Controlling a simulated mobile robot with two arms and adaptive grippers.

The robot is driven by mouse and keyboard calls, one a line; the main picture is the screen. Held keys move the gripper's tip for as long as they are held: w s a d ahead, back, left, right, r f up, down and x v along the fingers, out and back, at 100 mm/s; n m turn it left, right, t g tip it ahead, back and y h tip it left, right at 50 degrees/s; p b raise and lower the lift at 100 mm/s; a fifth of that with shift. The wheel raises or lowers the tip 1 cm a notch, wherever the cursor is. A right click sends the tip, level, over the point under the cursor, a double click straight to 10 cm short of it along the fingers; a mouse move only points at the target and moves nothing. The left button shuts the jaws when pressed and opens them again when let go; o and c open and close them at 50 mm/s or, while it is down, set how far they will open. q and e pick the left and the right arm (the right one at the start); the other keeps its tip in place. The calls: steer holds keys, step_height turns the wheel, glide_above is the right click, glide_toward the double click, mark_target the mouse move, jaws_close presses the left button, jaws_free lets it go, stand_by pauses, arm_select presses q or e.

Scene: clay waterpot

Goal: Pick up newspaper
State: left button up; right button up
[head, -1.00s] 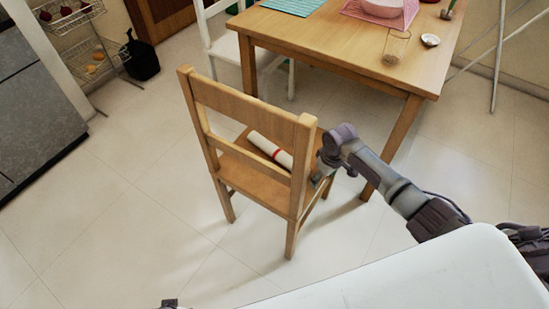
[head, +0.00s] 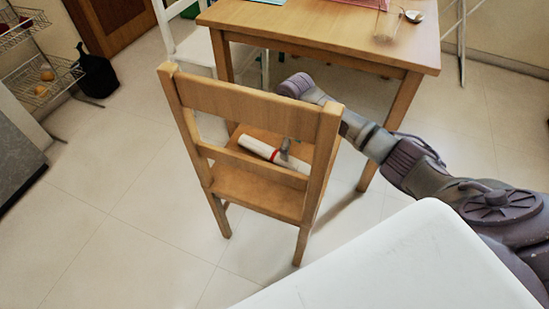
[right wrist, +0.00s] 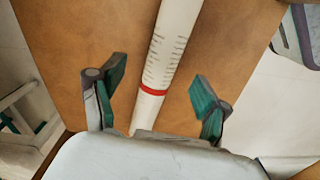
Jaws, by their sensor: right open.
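The newspaper (head: 255,146) is a white roll with a red band. It lies on the seat of a wooden chair (head: 245,103), partly hidden by the chair's back slat. In the right wrist view the newspaper (right wrist: 172,45) runs lengthwise between the green-padded fingers of my right gripper (right wrist: 158,76). These fingers are open, with a gap on both sides of the roll. In the head view only a small part of my right gripper (head: 284,148) shows at the roll, behind the chair back. My left gripper is not in view.
A wooden table (head: 310,35) stands behind the chair, with a glass (head: 389,24) and a small white bowl (head: 415,16) on it. A white chair (head: 188,48) is at its left. A wire rack (head: 45,75) stands at the far left.

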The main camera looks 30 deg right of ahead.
mark_target(290, 159)
steer(key=shift+f, duration=0.65)
steer(key=f, duration=0.1)
steer(key=f+b, duration=0.1)
steer(key=f, duration=0.1)
steer(key=f+b, duration=0.1)
steer(key=f, duration=0.1)
steer(key=shift+s+a, duration=0.15)
steer(key=shift+a, duration=0.15)
steer(key=shift+f, duration=0.15)
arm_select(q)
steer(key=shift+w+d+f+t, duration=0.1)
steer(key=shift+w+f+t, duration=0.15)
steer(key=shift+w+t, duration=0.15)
arm_select(e)
steer(key=c, duration=1.4)
steer(key=shift+o, duration=0.2)
